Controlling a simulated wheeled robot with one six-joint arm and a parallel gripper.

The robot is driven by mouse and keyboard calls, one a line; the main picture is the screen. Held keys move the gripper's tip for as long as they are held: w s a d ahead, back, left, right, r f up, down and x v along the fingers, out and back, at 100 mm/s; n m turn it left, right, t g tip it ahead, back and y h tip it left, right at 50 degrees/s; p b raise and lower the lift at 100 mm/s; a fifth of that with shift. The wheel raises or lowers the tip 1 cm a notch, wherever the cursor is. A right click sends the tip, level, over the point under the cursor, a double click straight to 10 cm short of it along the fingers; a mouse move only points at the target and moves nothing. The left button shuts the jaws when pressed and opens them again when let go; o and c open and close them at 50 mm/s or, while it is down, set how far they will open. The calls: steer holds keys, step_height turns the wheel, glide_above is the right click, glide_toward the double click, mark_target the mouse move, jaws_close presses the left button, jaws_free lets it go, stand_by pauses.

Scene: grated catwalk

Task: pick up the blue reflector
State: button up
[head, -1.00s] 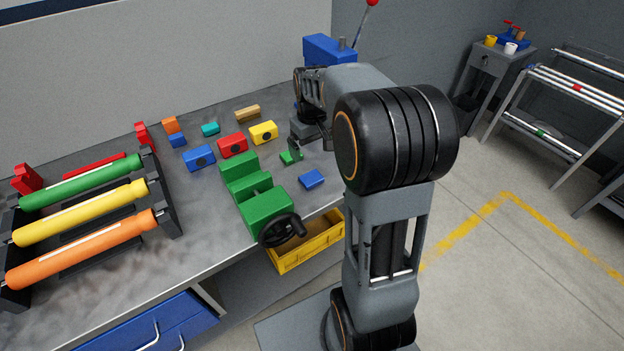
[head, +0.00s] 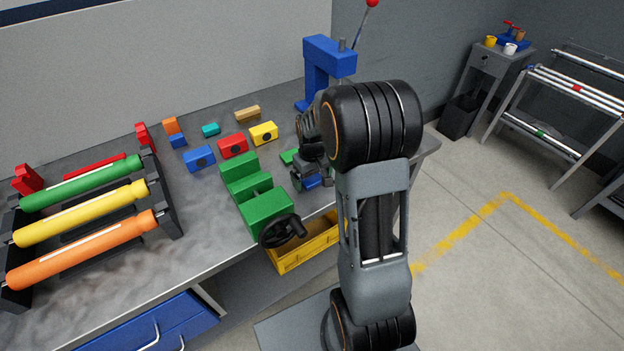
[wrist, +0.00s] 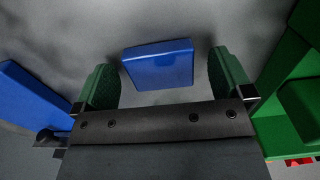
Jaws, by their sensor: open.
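The blue reflector (wrist: 158,65) is a small flat blue block. In the wrist view it lies on the grey bench top between the two green-padded fingers of my gripper (wrist: 164,73), with a gap on each side. My gripper is open and nothing is held. In the head view my gripper (head: 311,178) is low over the bench's front edge, right of the green vise. Only a bit of the blue reflector (head: 313,183) shows there, the rest hidden by my gripper.
The green vise (head: 262,208) with a black handwheel stands close at the left. The blue press (head: 318,62) stands behind. Red (head: 232,146), yellow (head: 264,132) and blue (head: 198,158) blocks lie farther left.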

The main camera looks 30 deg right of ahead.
steer(key=shift+f, duration=0.15)
steer(key=c, duration=1)
